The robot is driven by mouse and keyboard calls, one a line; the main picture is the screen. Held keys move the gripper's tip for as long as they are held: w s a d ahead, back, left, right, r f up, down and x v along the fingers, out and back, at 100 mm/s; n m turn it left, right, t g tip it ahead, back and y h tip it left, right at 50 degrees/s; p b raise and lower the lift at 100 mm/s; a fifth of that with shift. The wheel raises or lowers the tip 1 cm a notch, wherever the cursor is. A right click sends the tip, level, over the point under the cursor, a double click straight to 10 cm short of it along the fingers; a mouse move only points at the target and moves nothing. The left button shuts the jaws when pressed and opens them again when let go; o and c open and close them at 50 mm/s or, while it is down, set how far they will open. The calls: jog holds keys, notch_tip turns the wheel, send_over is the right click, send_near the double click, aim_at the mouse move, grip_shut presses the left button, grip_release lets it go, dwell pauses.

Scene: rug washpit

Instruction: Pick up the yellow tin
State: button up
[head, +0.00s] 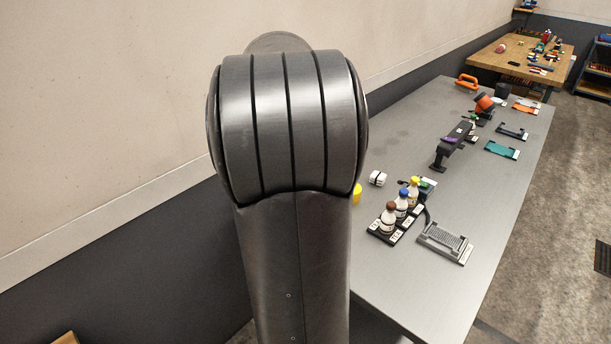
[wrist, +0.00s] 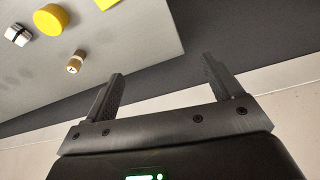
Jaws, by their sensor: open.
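The yellow tin (head: 357,193) stands on the grey table, partly hidden behind my arm in the head view. In the wrist view a round yellow thing (wrist: 48,19), which looks like the tin from above, lies at the upper left on the table. My gripper (wrist: 162,75) is open and empty, its two fingers apart. The fingers are to the right of and below the tin in the wrist view, over the table edge and the wall side. They do not touch the tin. My gripper is hidden in the head view.
A white strapped block (head: 377,178) stands beside the tin, and also shows in the wrist view (wrist: 18,35). A small brass-coloured piece (wrist: 75,62) lies near it. A rack of capped bottles (head: 396,226) and a grey tray (head: 444,242) stand further right. The wall is close along the table.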

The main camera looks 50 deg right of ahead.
jog(key=s+d+f, duration=0.2)
jog(key=d+f, duration=0.2)
jog(key=d, duration=0.4)
jog(key=s+d+f+g, duration=0.1)
jog(key=s+d+f, duration=0.2)
jog(key=d, duration=0.6)
jog(key=s+d+f+g, duration=0.1)
jog(key=s+d+f, duration=0.1)
jog(key=d+f, duration=0.4)
jog(key=shift+s+d+f+y, duration=0.1)
jog(key=shift+s+d+y, duration=0.1)
jog(key=shift+d, duration=0.55)
jog(key=shift+s+d+f+y, duration=0.1)
jog(key=shift+s+d, duration=0.05)
jog(key=shift+d, duration=0.6)
notch_tip(320, 180, down, 5)
jog(key=shift+d+r, duration=0.1)
jog(key=shift+r, duration=0.1)
jog(key=shift+f, duration=3.15)
jog(key=c, duration=1.1)
